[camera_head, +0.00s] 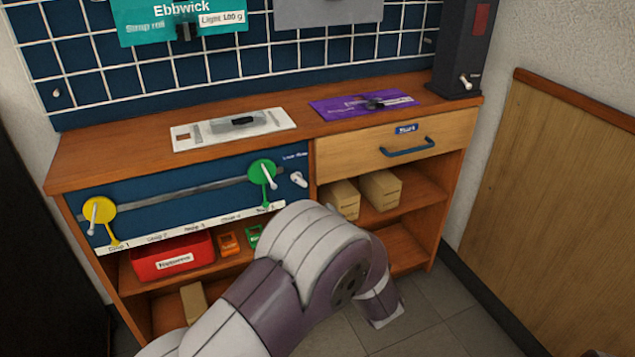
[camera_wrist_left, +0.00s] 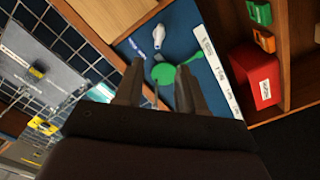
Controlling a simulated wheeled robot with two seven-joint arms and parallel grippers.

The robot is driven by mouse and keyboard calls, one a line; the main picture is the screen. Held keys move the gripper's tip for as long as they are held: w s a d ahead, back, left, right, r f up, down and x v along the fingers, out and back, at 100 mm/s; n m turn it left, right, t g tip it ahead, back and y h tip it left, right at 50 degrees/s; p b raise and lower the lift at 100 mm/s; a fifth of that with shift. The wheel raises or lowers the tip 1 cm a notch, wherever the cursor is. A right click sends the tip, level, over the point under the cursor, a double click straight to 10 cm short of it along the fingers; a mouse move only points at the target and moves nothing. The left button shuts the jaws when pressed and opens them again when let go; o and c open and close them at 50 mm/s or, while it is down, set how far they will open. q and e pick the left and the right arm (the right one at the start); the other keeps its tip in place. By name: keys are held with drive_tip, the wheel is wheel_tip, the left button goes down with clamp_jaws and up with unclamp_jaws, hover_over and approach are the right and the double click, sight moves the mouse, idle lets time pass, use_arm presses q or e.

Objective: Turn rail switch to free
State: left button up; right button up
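The rail switch (camera_head: 298,179) is a small white lever on the blue panel, right of the green disc, under a label too small to read surely. It also shows in the left wrist view (camera_wrist_left: 158,36), beyond my fingertips. The green disc with a pale lever (camera_head: 263,173) sits at the rail's right end, and the yellow disc (camera_head: 99,210) at its left end. My left gripper (camera_wrist_left: 159,68) is open, its fingers in front of the green disc; no object shows held. In the head view my arm bends in front of the bench and the gripper is hidden. My right gripper is not in view.
A white plate (camera_head: 178,136) and a purple plate (camera_head: 330,106) lie on the bench top. A drawer with a blue handle (camera_head: 408,149) is right of the panel. A red bin (camera_head: 172,257) and small boxes stand on shelves below. A dark column (camera_head: 465,45) stands at right.

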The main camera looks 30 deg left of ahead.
sight(301, 184)
use_arm(q)
drive_tip(key=b+x, duration=0.5)
drive_tip(key=x, duration=0.6)
drive_tip(key=shift+w+a+f, duration=0.1)
drive_tip(key=shift+w+a, duration=0.45)
drive_tip(key=shift+a, duration=0.05)
clamp_jaws()
